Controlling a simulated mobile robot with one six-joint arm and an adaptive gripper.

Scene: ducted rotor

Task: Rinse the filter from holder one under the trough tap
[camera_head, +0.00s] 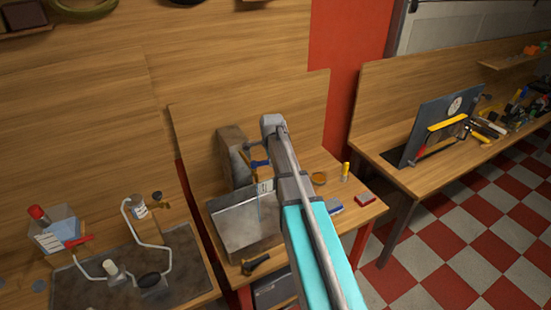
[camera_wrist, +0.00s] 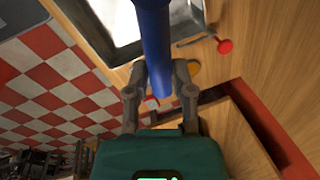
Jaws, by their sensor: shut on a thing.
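In the wrist view, my gripper (camera_wrist: 160,78) is shut on a smooth blue cylinder (camera_wrist: 153,40), whose far end runs out of the top of the picture. I cannot tell for certain that this cylinder is the filter. A metal basin (camera_wrist: 184,14) with a bright inside, possibly the trough, lies beyond the fingers. A red knob (camera_wrist: 225,46) with a grey rod is beside it on the wood. In the head view, my arm covers the middle, and the gripper's fingers cannot be made out. I cannot identify holder one or the tap clearly.
In the head view, a grey slab-like box (camera_head: 234,157) stands against the wooden back panel. A cluttered tool bench (camera_head: 400,182) is farther right, with open checkered floor (camera_head: 440,245) in front.

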